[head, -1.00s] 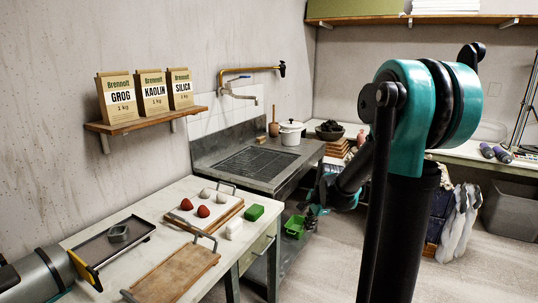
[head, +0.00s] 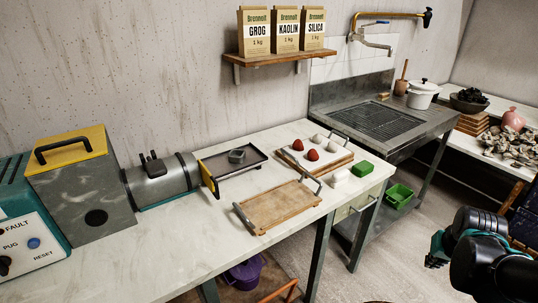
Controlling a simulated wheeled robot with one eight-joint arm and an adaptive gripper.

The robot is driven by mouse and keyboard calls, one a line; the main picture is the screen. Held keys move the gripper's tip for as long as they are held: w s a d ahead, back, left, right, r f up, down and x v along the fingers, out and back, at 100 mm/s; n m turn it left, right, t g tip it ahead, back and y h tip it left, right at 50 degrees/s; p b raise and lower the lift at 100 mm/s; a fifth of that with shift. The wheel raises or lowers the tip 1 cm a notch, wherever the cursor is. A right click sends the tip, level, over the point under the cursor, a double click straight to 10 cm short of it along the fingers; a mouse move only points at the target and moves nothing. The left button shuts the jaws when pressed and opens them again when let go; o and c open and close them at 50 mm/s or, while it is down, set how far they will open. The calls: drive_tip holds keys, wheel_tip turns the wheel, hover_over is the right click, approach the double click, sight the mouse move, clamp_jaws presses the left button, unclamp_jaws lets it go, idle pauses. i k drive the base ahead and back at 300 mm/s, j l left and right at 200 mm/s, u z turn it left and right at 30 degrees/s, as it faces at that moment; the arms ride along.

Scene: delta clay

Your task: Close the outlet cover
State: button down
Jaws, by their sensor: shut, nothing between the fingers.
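A grey metal barrel (head: 165,181) of a machine lies on the white worktable, its outlet end facing right. A narrow yellow plate (head: 208,178), which looks like the outlet cover, stands at that end beside the dark tray. It appears swung out from the opening, though the outlet mouth itself is hidden from this side. My gripper (head: 437,252) is at the lower right, small, dark and teal, partly hidden by my arm. It is shut and empty, beyond the table's right end and far from the plate.
A dark tray (head: 253,162) holding a small grey piece sits right of the outlet. A wooden board (head: 277,206) with handles lies in front. Red and white balls rest on another board (head: 335,158). A green block (head: 363,170) is near the table's right edge. Open floor lies right of the table.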

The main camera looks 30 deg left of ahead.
sight(208, 179)
drive_tip(key=u, duration=1.85)
drive_tip(key=k+l+z, duration=0.1)
drive_tip(key=l, duration=0.35)
drive_tip(key=k+l+z, duration=0.1)
drive_tip(key=l, duration=0.35)
